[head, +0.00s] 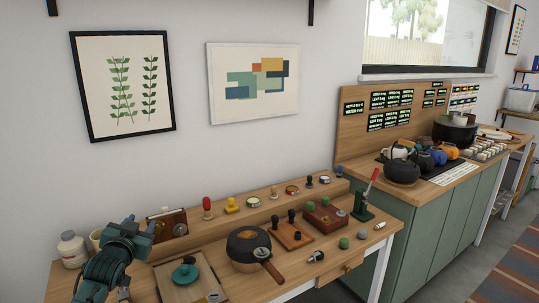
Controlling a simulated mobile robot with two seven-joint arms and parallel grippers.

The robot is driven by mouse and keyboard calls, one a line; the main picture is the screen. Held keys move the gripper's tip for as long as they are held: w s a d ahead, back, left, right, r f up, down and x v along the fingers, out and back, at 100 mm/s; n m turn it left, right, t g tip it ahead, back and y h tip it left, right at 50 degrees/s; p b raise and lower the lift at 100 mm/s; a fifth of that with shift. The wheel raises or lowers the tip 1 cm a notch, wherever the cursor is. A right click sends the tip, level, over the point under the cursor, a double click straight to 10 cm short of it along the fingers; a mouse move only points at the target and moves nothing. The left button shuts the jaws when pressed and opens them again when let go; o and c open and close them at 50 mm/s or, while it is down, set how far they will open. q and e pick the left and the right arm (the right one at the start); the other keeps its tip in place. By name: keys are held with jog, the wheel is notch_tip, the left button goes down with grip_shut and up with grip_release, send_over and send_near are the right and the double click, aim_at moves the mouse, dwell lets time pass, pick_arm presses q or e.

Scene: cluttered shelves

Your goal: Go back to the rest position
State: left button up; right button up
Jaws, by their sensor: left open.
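My left gripper (141,237) is over the left part of the wooden table (330,260), at the end of my left arm coming in from the bottom left. It is open, and nothing shows between its fingers. It is near a brown box-like object (172,226) and above a board with a teal lidded object (185,273). My right gripper is not in view.
A black pan with a wooden handle (248,247) sits mid-table. A green lever press (364,200) stands at the right. Small stamps and tins line the raised back shelf (262,211). A white jar (72,249) is left of my gripper. A green cabinet (430,235) stands right.

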pick_arm(q)
jog(key=s+d+f+g+h, duration=0.2)
jog(key=s+d+f, duration=0.5)
jog(key=f, duration=0.4)
jog(key=s+d+f+g+h, duration=0.1)
jog(key=s+d+f, duration=0.3)
jog(key=s, duration=0.6)
jog(key=s+d+f+g+h, duration=0.1)
jog(key=s+d+f, duration=0.2)
jog(key=s, duration=0.7)
jog(key=s+d+f+g, duration=0.2)
jog(key=s+d+f, duration=0.2)
jog(key=s, duration=0.7)
jog(key=shift+d+f+h, duration=0.3)
jog(key=shift+d+h, duration=0.1)
jog(key=shift+d, duration=0.35)
